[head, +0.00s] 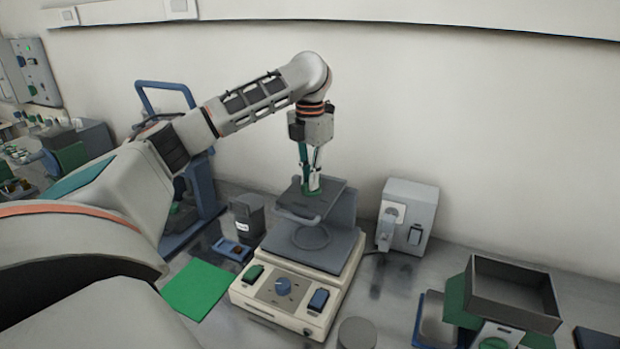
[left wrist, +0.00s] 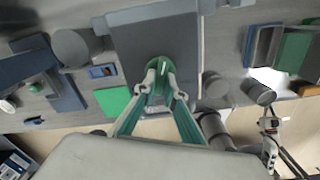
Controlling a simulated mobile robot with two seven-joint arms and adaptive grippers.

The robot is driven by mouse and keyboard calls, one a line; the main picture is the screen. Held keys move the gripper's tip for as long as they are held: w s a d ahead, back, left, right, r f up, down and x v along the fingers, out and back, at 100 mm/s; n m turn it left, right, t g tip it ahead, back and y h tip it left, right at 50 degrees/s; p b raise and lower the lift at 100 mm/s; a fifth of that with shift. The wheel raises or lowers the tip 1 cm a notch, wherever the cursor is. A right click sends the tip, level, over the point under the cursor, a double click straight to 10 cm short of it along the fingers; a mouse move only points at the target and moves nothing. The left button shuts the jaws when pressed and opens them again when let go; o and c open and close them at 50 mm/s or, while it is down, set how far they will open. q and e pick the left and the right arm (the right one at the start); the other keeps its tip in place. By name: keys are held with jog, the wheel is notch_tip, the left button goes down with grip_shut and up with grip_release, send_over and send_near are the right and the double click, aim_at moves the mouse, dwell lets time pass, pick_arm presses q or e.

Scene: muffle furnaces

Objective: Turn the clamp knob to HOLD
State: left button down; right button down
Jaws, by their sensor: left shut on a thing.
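The clamp knob (left wrist: 159,72) is a round green knob with a white mark, on top of the flat grey upper plate (head: 330,190) of a bench device. My left gripper (head: 311,186) points down at it from above. In the left wrist view its green-sided fingers (left wrist: 161,92) are closed on the knob, one on each side, hiding part of its rim. Any HOLD lettering is too small to read. A pale part with a green round piece (head: 495,343) at the bottom right edge may be my right gripper; its jaws cannot be made out.
The device's cream base has a front panel with a blue dial (head: 283,286). A grey box with a socket (head: 407,215) stands to the right. A green mat (head: 197,289) lies to the left. An open dark tray (head: 508,290) stands at the right. A grey cylinder (head: 357,333) stands in front.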

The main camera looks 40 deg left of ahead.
pick_arm(q)
jog(key=c, duration=2.1)
grip_release()
notch_tip(320, 180, up, 12)
jog(key=shift+s, duration=0.1)
